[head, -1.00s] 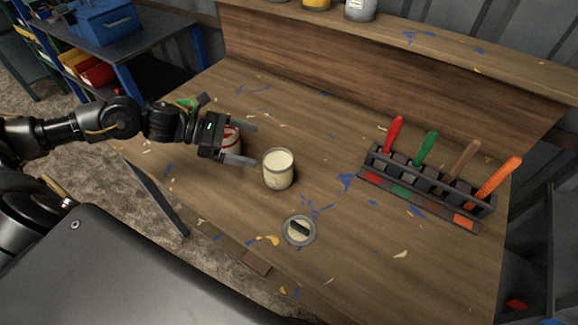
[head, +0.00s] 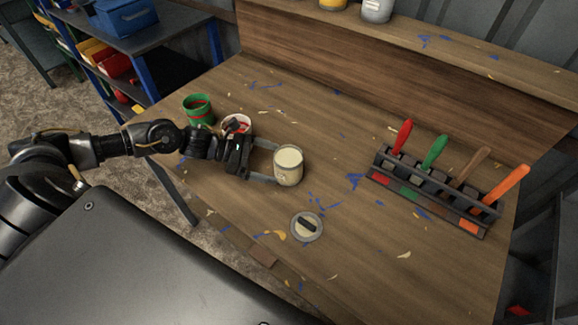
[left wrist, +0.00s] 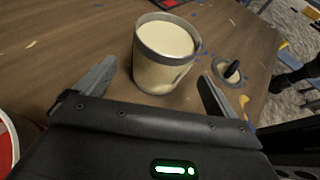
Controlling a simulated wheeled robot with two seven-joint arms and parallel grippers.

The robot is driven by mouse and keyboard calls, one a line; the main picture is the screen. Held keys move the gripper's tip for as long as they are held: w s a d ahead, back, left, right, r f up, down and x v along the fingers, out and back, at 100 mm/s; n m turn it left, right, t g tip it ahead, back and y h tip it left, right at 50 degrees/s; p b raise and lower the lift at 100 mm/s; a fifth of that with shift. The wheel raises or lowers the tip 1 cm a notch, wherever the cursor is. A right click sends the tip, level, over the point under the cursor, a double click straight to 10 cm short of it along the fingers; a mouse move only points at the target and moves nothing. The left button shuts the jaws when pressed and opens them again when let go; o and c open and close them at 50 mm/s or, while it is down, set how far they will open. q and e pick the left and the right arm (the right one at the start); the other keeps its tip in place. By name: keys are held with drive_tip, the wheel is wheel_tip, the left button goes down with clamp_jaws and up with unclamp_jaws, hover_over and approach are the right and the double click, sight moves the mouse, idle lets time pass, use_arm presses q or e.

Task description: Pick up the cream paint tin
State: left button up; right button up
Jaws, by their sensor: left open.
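The cream paint tin (head: 288,168) stands upright and open on the wooden bench, filled with cream paint. It also shows in the left wrist view (left wrist: 165,55), between and just beyond the fingertips. My left gripper (head: 268,163) is open and level with the tin, its two fingers pointing at it from the left. In the left wrist view the gripper (left wrist: 155,85) has its fingers spread on either side of the tin's near part, with nothing gripped. Whether a finger touches the tin I cannot tell. My right gripper is not in view.
A red-and-white tin (head: 238,124) and a green tin (head: 198,110) stand behind my left gripper. A round lid with a dark handle (head: 306,227) lies in front of the cream tin. A rack of coloured-handled tools (head: 430,190) stands to the right.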

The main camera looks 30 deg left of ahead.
sight(287, 165)
use_arm(q)
drive_tip(key=shift+w+d, duration=0.15)
drive_tip(key=shift+d, duration=0.25)
drive_tip(key=p+x, duration=0.1)
drive_tip(key=x, duration=0.3)
drive_tip(key=shift+a+p, duration=0.1)
drive_tip(key=shift+p, duration=0.25)
drive_tip(key=shift+w+d+f, duration=0.2)
drive_tip(key=shift+d+f, duration=0.05)
drive_tip(key=shift+d, duration=0.15)
drive_tip(key=c, duration=1.4)
drive_tip(key=shift+c, duration=0.2)
drive_tip(key=shift+r, duration=0.15)
